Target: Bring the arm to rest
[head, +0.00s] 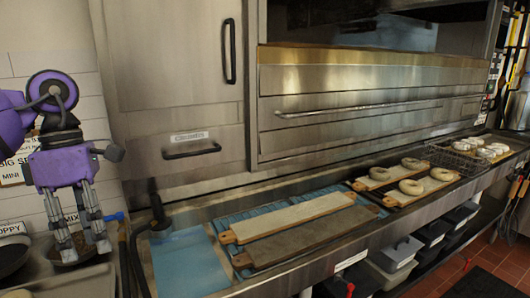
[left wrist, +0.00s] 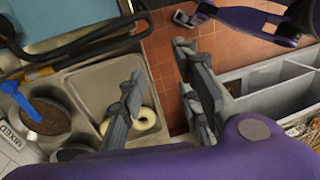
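My left gripper (head: 84,249) points down at the left of the head view, over the counter's left end beside a dark round container. Its two fingers are spread with nothing between them. In the left wrist view the same gripper (left wrist: 158,60) shows its fingers apart, above a grey metal tray (left wrist: 84,86) and the tiled floor. A bagel (left wrist: 145,119) lies in that tray, partly hidden by the left finger. A purple part of mine (left wrist: 250,20) shows at the top right of the wrist view.
Bagel boards (head: 290,219) lie on the counter over blue mats. Boards with several bagels (head: 411,187) stand further right, near a wire basket (head: 455,157). A steel oven (head: 370,100) backs the counter. A blue-handled scoop (left wrist: 20,100) sits in a round container. Bins (head: 395,255) stand below.

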